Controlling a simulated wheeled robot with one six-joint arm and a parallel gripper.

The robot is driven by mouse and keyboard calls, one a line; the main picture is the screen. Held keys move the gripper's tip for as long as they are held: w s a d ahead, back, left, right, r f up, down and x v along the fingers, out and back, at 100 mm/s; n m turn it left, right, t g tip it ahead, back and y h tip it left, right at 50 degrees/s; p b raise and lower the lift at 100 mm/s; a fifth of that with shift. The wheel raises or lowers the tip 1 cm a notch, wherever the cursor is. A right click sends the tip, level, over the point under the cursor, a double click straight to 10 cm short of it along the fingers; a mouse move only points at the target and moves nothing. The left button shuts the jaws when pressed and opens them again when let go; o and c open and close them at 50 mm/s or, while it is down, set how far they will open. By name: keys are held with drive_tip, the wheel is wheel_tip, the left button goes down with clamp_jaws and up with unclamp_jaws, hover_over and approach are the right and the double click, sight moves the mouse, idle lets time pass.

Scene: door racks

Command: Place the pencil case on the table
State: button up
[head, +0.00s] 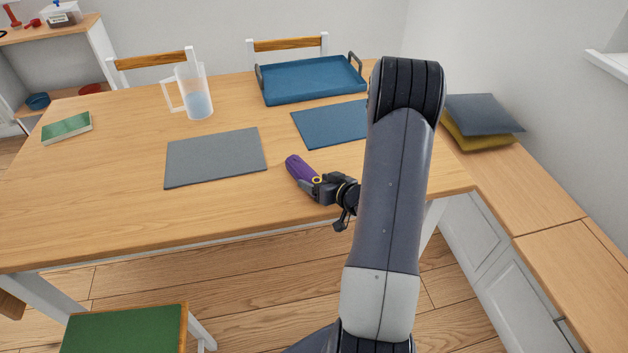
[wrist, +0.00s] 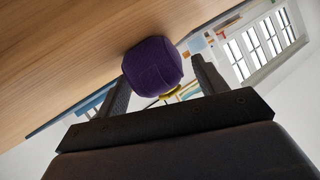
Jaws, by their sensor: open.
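The purple pencil case (head: 299,168) lies on the wooden table (head: 226,210) near its front edge, right of the grey placemat. It has a yellow detail near my gripper. My gripper (head: 313,187) is open at its near end, low over the tabletop. In the wrist view the pencil case (wrist: 152,67) shows end-on between the two spread fingers of my gripper (wrist: 160,85). It appears to rest against the table surface (wrist: 70,62). I cannot tell whether a finger touches it.
A grey placemat (head: 215,158) and a blue placemat (head: 330,124) lie flat on the table. A blue tray (head: 312,82), a clear jug (head: 197,95) and a green book (head: 67,127) stand farther back. Cushions (head: 482,118) lie on the right bench. The table's front left is clear.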

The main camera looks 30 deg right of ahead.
drive_tip(key=v, duration=1)
drive_tip(key=shift+s, duration=0.2)
